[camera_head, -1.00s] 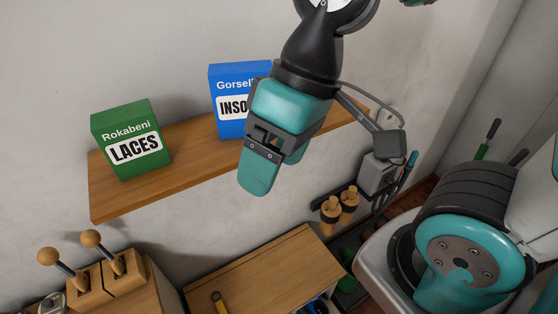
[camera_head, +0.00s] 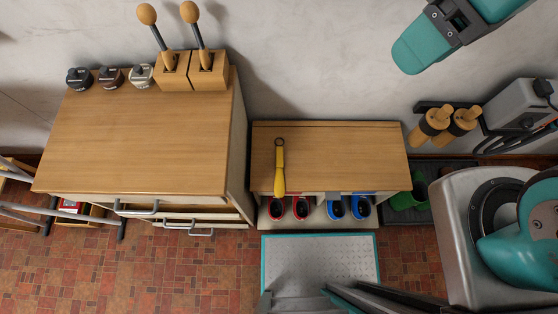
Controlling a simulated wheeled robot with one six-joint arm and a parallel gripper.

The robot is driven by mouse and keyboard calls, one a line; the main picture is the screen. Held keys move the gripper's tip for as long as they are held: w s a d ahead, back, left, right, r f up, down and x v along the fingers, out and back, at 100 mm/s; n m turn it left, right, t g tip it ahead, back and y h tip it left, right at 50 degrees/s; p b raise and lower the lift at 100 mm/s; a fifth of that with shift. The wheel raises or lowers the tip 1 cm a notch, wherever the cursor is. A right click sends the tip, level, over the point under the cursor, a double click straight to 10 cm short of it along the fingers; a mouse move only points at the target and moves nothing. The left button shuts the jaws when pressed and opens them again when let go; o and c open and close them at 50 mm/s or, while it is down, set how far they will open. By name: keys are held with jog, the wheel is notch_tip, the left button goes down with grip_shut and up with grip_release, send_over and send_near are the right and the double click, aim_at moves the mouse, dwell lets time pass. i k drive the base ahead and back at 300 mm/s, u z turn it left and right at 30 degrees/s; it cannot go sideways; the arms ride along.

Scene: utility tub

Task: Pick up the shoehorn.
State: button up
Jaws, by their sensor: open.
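The shoehorn (camera_head: 280,173) is yellow with a dark ring at its far end. It lies flat on the low wooden bench (camera_head: 345,160), left of the bench's middle, with its wide end near the front edge. My gripper (camera_head: 420,45) is at the top right of the view, up near the wall and well apart from the shoehorn. It is empty. Only part of the gripper shows, as the top edge of the picture cuts it off.
Red and blue shoes (camera_head: 335,207) sit under the bench. Wooden-handled brushes (camera_head: 434,121) hang on the wall at right. The bench top is otherwise clear.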

aim_at(280, 189)
jog(key=k, duration=0.5)
jog(key=z, duration=1.25)
jog(key=k, duration=1.1)
jog(key=u, duration=1.25)
jog(key=i, duration=0.5)
